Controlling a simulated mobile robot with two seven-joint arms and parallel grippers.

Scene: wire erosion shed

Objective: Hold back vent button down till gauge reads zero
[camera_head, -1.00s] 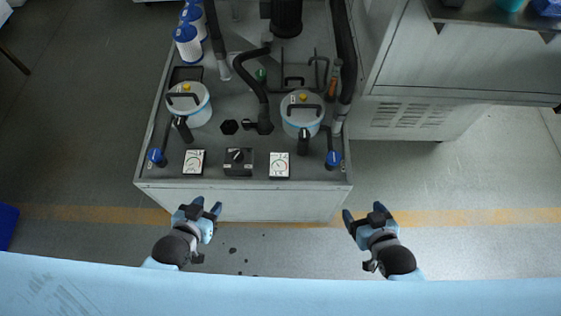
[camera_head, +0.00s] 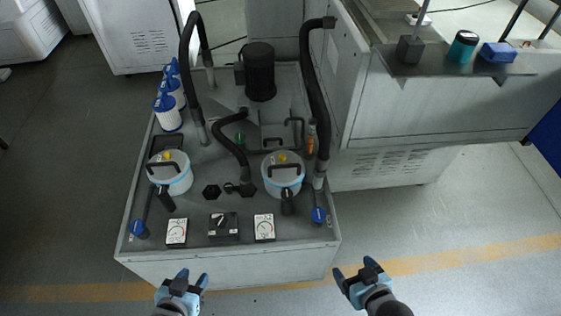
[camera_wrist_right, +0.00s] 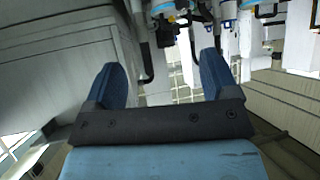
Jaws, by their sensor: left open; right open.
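Two white canisters stand on the grey unit, the left one (camera_head: 171,183) and the right one (camera_head: 283,184). Each has a black handle and a small yellow button on top, left (camera_head: 168,156) and right (camera_head: 282,157). I cannot tell which is the back vent button. Two white dial gauges, left (camera_head: 177,232) and right (camera_head: 264,227), sit at the front edge; their readings are too small to tell. My left gripper (camera_head: 193,277) is open and empty in front of the unit. My right gripper (camera_head: 355,270) is open and empty, right of its front corner; the right wrist view shows its spread fingers (camera_wrist_right: 162,82).
A black switch box (camera_head: 223,227) sits between the gauges. Blue-handled valves (camera_head: 138,229) and (camera_head: 318,215) flank the canisters. Black hoses (camera_head: 317,90) arch behind, near a dark motor (camera_head: 259,72). A large machine (camera_head: 400,110) stands at right. Floor in front is clear.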

